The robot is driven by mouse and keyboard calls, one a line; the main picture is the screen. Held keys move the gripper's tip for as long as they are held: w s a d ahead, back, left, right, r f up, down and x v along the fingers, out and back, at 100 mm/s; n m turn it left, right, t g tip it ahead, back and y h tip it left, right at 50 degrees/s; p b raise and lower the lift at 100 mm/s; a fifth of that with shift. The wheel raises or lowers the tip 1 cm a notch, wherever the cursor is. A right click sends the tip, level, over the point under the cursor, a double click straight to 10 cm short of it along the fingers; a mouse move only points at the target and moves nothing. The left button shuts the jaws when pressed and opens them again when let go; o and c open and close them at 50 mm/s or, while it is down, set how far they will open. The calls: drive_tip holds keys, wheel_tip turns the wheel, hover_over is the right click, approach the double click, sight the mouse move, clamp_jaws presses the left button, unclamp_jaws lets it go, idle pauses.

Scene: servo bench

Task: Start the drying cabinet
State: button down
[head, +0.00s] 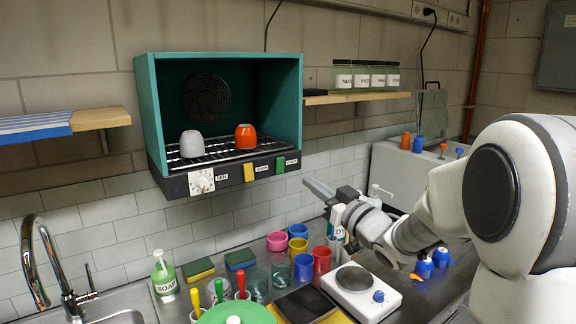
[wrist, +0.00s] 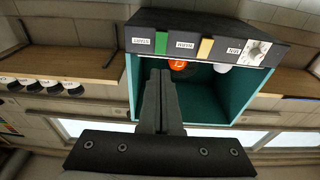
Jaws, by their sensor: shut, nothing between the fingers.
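The drying cabinet (head: 149,115) is a teal box with an open front on the wall. An upturned grey cup (head: 191,144) and an orange cup (head: 245,137) stand on its rack. Its dark front strip carries a white dial (head: 201,181), a yellow switch (head: 249,172) and a green switch (head: 280,165), each with a small label I cannot read surely. My gripper (head: 318,187) is shut and empty, to the right of and a little below the strip, apart from it. In the wrist view the fingertips (wrist: 160,74) point toward the green switch (wrist: 162,43); the yellow switch (wrist: 205,47) and dial (wrist: 256,52) are further right.
Shelves flank the cabinet; the right one (head: 340,98) holds labelled jars (head: 361,76), the left one (head: 100,118) a blue-striped cloth (head: 36,127). Below are a sink tap (head: 35,255), a soap bottle (head: 163,275), sponges, several coloured cups and a white scale (head: 362,290). Air before the strip is clear.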

sight(281, 160)
drive_tip(key=p+x, duration=0.1)
drive_tip(key=x, duration=0.9)
drive_tip(key=shift+w+a+p, duration=0.1)
drive_tip(key=shift+p, duration=0.3)
drive_tip(key=shift+r, duration=0.15)
